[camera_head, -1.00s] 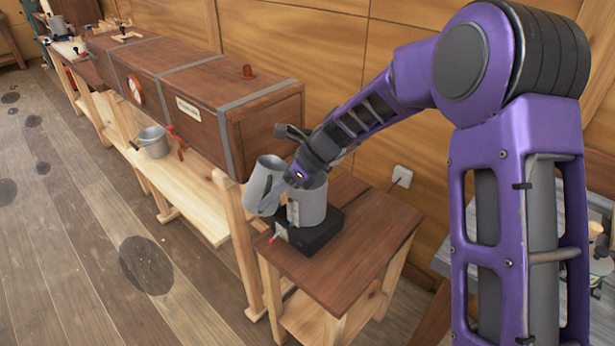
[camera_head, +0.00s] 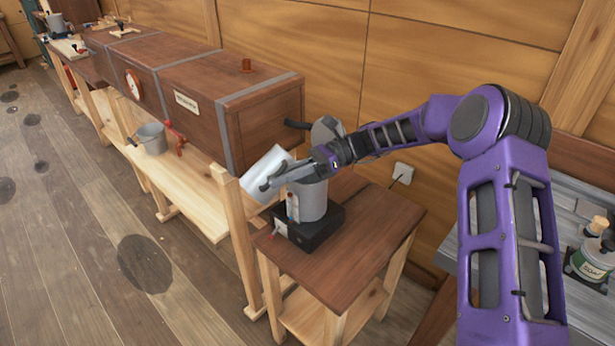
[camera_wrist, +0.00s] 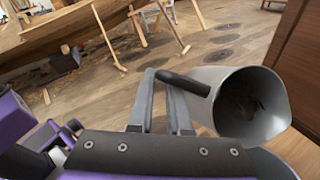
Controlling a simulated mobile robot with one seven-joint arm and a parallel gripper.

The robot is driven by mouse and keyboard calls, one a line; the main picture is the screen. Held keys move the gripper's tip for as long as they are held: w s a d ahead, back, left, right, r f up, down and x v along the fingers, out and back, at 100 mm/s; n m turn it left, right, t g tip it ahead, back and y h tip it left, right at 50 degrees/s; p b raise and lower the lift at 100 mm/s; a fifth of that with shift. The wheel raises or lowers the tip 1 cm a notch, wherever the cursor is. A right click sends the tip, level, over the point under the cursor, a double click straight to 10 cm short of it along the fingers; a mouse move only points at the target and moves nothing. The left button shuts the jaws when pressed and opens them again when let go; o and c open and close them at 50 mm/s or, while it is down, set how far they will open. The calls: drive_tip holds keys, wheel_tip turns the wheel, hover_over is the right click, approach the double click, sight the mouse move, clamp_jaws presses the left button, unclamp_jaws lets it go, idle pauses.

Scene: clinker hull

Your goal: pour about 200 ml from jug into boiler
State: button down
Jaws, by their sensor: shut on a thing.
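The jug (camera_head: 266,172) is a grey metal vessel, tilted well over at the upper left of the boiler in the head view. My gripper (camera_wrist: 172,98) is shut on the jug's dark handle in the wrist view. The jug's open mouth (camera_wrist: 252,106) shows there, with a dark inside; its liquid level cannot be told. The boiler (camera_head: 309,203) is a grey cylinder on a black base on the small table, partly hidden by my gripper. A grey round lid (camera_head: 326,131) with a black handle stands raised behind it. No stream of liquid is visible.
A grey bucket (camera_head: 151,139) is on the bench. The small brown table (camera_head: 365,235) has free room right of the boiler. A wall socket (camera_head: 403,172) is behind.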

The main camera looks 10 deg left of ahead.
drive_tip(key=shift+d+n+g+b, duration=0.25)
drive_tip(key=shift+n+g+b, duration=0.05)
drive_tip(key=shift+b, duration=0.05)
drive_tip(key=shift+w+d+g+y+b, duration=0.1)
drive_tip(key=shift+d+g+y+b, duration=0.15)
drive_tip(key=shift+y+b, duration=0.25)
drive_tip(key=shift+r+g+y+b, duration=0.25)
drive_tip(key=shift+r+y+b, duration=0.05)
drive_tip(key=shift+b, duration=0.1)
drive_tip(key=shift+w+d+r+b, duration=0.1)
drive_tip(key=shift+w+d+b, duration=0.15)
drive_tip(key=shift+b, duration=0.1)
idle(0.3)
drive_tip(key=shift+w+d+r+g+y+b, duration=0.25)
drive_tip(key=shift+r+g+y+b, duration=0.1)
drive_tip(key=shift+g+y+b, duration=0.3)
idle(0.9)
drive_tip(key=shift+w+d+f+g+y+p, duration=0.25)
drive_tip(key=shift+w+d+f+y+p, duration=0.05)
drive_tip(key=shift+w+d+y+p, duration=0.4)
idle(1.7)
